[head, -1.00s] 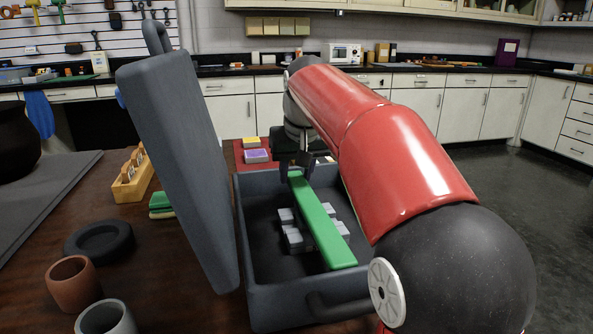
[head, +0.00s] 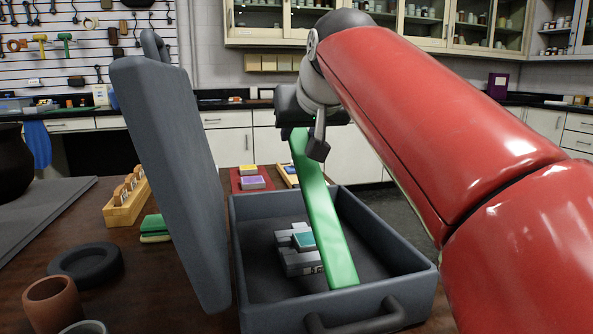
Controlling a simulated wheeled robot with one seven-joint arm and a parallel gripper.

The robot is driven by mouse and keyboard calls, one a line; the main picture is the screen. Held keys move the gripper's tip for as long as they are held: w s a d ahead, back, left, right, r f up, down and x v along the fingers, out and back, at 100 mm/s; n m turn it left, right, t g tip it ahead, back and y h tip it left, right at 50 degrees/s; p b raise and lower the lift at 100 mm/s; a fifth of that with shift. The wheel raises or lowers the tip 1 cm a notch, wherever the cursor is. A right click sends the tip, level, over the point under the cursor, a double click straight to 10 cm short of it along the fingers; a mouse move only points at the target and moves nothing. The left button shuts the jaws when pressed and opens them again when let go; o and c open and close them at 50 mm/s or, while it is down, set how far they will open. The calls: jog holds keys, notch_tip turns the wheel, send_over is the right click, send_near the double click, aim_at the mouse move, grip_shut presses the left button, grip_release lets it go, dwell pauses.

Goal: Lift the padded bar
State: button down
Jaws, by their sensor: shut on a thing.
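The padded bar is a long flat green bar (head: 324,215). In the head view it hangs steeply tilted, its upper end in my gripper (head: 303,138) and its lower end inside the open grey case (head: 275,310). I cannot tell whether that lower end touches the case floor. My gripper is shut on the upper end, above the case's far wall. Several grey blocks (head: 300,262) lie on the case floor beside the bar, with a small teal-topped piece (head: 303,241) among them.
The case lid (head: 175,175) stands open at the left. A red mat (head: 240,184) lies behind.

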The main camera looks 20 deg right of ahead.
jog(key=s+r+t+b, duration=0.2)
jog(key=s+r+b, duration=0.1)
jog(key=s, duration=0.8)
jog(key=s+r+t+b, duration=0.3)
jog(key=s+r, duration=0.3)
jog(key=s, duration=0.6)
jog(key=shift+s+t, duration=0.25)
jog(key=shift+t, duration=0.05)
jog(key=c, duration=0.9)
grip_release()
jog(key=shift+r, duration=0.1)
jog(key=shift+s, duration=0.1)
